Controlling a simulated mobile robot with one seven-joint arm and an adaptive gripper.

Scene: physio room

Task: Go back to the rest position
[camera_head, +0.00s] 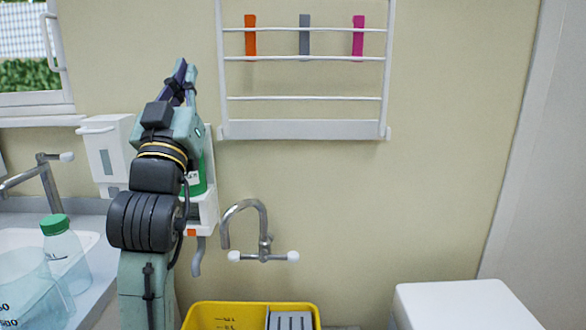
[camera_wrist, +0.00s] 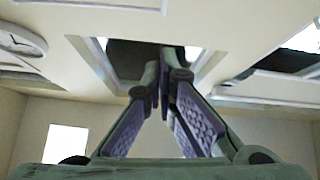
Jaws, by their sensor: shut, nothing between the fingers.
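My gripper (camera_head: 182,82) points upward at the top of my raised arm, left of the centre in the head view, in front of the beige wall. Its two fingers are together at the tips, with nothing between them. In the wrist view my gripper (camera_wrist: 163,85) also shows shut, its purple pads leaning in to each other. Behind it there are the ceiling and the upper walls. No object touches the fingers.
A wall rack (camera_head: 305,130) with orange, grey and pink strips hangs right of my gripper. Wall dispensers (camera_head: 105,150) are close behind my arm. Below are a tap (camera_head: 262,245), a yellow bin (camera_head: 250,308), a white box (camera_head: 455,305) and a green-capped bottle (camera_head: 65,255). The wall's right half is bare.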

